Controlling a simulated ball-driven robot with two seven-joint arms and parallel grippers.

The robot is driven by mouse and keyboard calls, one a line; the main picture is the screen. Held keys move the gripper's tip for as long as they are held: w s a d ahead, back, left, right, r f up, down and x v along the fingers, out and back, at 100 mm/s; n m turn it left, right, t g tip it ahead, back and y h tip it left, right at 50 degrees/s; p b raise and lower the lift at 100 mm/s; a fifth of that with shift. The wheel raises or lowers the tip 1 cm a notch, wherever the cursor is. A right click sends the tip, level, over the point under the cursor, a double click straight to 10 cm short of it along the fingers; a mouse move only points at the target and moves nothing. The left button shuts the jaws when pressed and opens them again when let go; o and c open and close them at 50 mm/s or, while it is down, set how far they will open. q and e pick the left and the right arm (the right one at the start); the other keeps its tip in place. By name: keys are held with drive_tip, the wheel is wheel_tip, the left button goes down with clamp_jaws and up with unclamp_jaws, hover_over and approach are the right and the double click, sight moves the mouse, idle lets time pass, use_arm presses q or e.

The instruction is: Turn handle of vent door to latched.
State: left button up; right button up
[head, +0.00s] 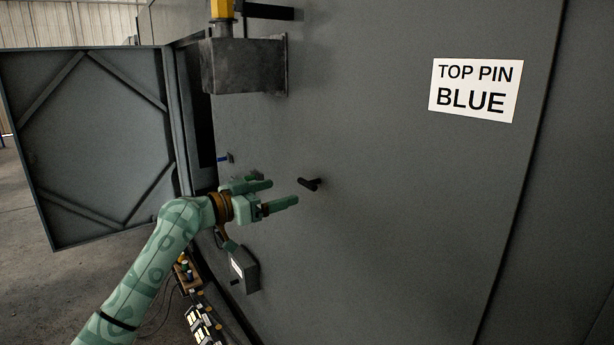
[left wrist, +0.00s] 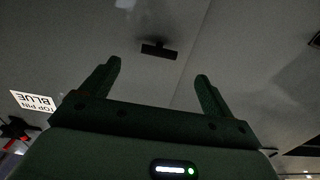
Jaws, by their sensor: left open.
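A small black handle (head: 309,184) sticks out from a large grey panel (head: 400,210). I cannot tell from the picture whether it is latched. It also shows in the left wrist view (left wrist: 159,49) as a dark bar on a short stem, just beyond the fingertips and lying across the gap between them. My left gripper (head: 284,192) is open and empty, to the left of the handle with its fingers pointing at it, apart from it. Both fingers also show in the left wrist view (left wrist: 157,69). My right gripper is in neither view.
A braced grey door (head: 95,140) stands swung open at the left. A metal box (head: 245,66) with a yellow part juts out above. A small box (head: 244,268) sits below my gripper. A sign (head: 475,88) reads "TOP PIN BLUE". The panel right of the handle is clear.

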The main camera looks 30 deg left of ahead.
sight(304, 185)
use_arm(q)
drive_tip(key=p+x, duration=0.2)
drive_tip(key=x, duration=0.6)
drive_tip(key=shift+w+d+p, duration=0.15)
drive_tip(key=shift+w+p, duration=0.1)
drive_tip(key=shift+p, duration=0.05)
drive_tip(key=shift+w+d, duration=0.25)
drive_tip(key=shift+w, duration=0.05)
drive_tip(key=c, duration=0.9)
